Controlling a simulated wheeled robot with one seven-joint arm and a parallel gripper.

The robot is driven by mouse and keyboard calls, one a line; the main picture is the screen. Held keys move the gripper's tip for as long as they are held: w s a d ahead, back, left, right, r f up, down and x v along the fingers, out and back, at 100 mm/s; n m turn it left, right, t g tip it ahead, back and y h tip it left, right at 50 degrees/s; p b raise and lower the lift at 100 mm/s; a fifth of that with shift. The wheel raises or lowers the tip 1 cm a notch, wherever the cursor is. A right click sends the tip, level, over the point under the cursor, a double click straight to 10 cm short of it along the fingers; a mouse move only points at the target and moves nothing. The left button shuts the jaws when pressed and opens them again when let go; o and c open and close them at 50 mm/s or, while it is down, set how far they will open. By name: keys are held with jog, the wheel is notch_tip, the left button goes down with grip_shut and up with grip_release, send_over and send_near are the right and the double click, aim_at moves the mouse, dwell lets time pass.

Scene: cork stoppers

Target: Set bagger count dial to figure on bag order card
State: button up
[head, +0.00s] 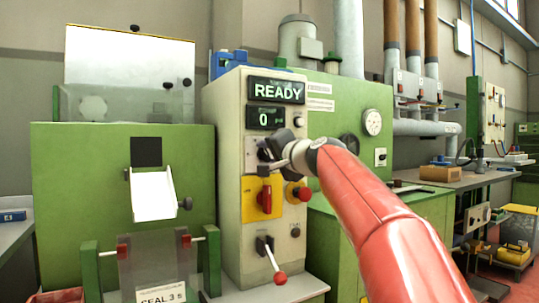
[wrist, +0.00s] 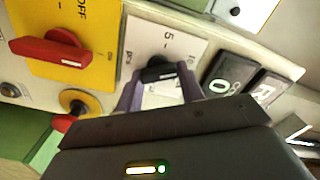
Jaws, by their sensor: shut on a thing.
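The count dial's black knob (wrist: 157,70) sits on a white scale plate (wrist: 150,38) marked 5 and 10 in the wrist view. My gripper (wrist: 160,78) is shut on the knob, one finger on each side. In the head view my gripper (head: 268,155) is at the cream control panel (head: 229,150), covering most of the dial. The knob's pointer setting cannot be read. Above it a small display (head: 266,119) shows 0 and a larger display (head: 276,91) reads READY. I cannot make out a bag order card.
Below the dial are a red switch on a yellow plate (head: 248,207), a red button (head: 303,194) and a red-tipped lever (head: 279,277). A green machine (head: 90,180) with a white chute (head: 153,200) stands left. A label (head: 160,298) reads SEAL 3 s.

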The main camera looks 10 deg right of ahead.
jog(key=m+p, duration=0.1)
jog(key=m, duration=0.4)
jog(key=shift+f+m+p, duration=0.1)
jog(key=shift+m+p, duration=0.25)
jog(key=shift+m, duration=0.05)
jog(key=m+p, duration=0.1)
jog(key=m, duration=0.2)
jog(key=m+p, duration=0.1)
jog(key=m, duration=0.1)
jog(key=shift+f+m, duration=0.2)
jog(key=shift+m, duration=0.2)
jog(key=shift+f, duration=0.1)
jog(key=o, duration=1)
jog(key=b+v, duration=0.1)
jog(key=v, duration=0.6)
jog(key=shift+s+d+b, duration=0.15)
jog(key=shift+s+b, duration=0.2)
